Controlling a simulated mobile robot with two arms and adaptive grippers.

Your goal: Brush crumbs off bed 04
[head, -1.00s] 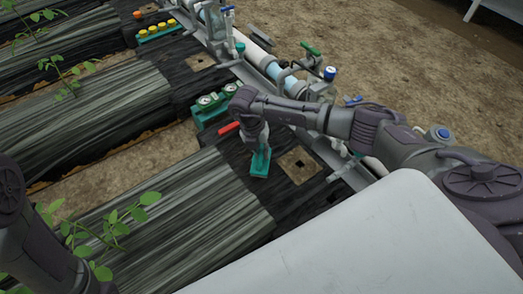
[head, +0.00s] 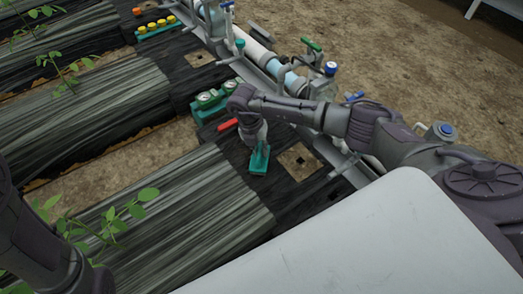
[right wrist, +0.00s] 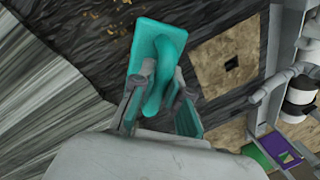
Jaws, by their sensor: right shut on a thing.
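A teal brush (head: 259,160) is held low over the dark sheet at the end of the nearest bed (head: 165,215). My right gripper (head: 257,143) is shut on its handle. In the right wrist view the brush (right wrist: 157,45) has its flat head pointing away from me, with the grey fingers on both sides of the handle. Small brownish crumbs (right wrist: 121,29) lie on the dark sheet just left of the brush head. Whether the bristles touch the sheet is hidden. My left arm shows at the lower left, but its gripper is out of view.
A tan square (head: 299,162) with a dark spot lies right of the brush. A red-handled item (head: 228,125) and a green block with gauges (head: 213,101) sit beyond it. Pipes and valves (head: 285,75) run along the bed ends. Green seedlings (head: 110,225) grow on the nearest bed.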

